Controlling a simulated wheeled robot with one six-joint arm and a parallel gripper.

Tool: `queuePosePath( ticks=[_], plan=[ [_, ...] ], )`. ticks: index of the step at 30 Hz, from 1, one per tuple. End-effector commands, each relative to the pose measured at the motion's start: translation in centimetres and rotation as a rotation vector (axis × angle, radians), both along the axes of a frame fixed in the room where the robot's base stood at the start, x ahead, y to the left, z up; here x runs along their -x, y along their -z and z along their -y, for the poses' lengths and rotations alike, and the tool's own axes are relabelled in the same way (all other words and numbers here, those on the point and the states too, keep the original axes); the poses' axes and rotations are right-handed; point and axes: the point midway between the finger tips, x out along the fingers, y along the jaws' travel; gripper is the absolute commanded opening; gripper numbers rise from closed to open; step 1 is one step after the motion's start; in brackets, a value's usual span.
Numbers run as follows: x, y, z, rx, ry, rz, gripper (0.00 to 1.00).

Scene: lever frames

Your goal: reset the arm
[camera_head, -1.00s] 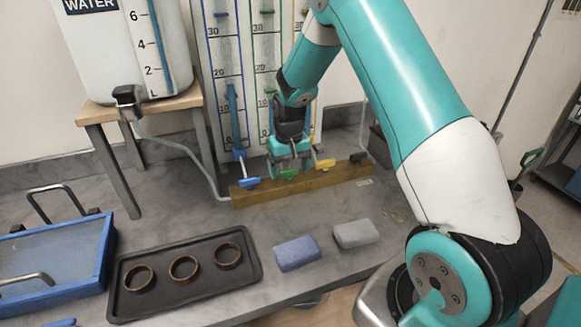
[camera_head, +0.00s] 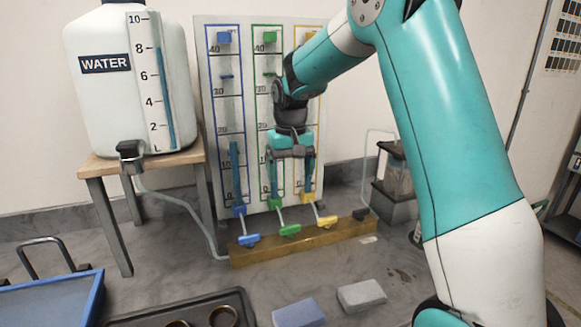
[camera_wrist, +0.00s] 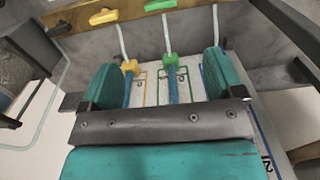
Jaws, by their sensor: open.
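My gripper (camera_head: 291,173) is open and empty. It hangs fingers down in front of the gauge board, above the green lever, apart from it. In the wrist view, the two teal fingers (camera_wrist: 160,75) stand wide apart with nothing held between them. The green lever (camera_head: 289,231) sits on the wooden rail between the blue lever (camera_head: 248,241) and the yellow lever (camera_head: 326,221). The wrist view also shows the green handle (camera_wrist: 160,5) and the yellow handle (camera_wrist: 103,16). My arm crosses the right of the head view and hides part of the board.
The gauge board (camera_head: 234,110) stands behind the wooden rail (camera_head: 262,253). A water tank (camera_head: 105,110) stands on a wooden stand at left. A dark tray with rings (camera_head: 150,317), a blue block (camera_head: 299,313) and a grey block (camera_head: 361,295) lie in front. A black knob (camera_head: 361,214) is at the rail's right end.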

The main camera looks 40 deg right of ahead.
Motion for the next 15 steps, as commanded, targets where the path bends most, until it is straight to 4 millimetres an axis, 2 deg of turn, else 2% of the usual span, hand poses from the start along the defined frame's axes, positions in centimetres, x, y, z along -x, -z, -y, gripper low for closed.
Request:
queuePosePath(
  ticks=[5, 15],
  plan=[
    [0.01, -1.20, 0.01, 0.000, 0.000, 0.001, 0.87],
    [0.01, -1.28, 0.00, 0.000, 0.000, 0.000, 0.87]
  ],
)
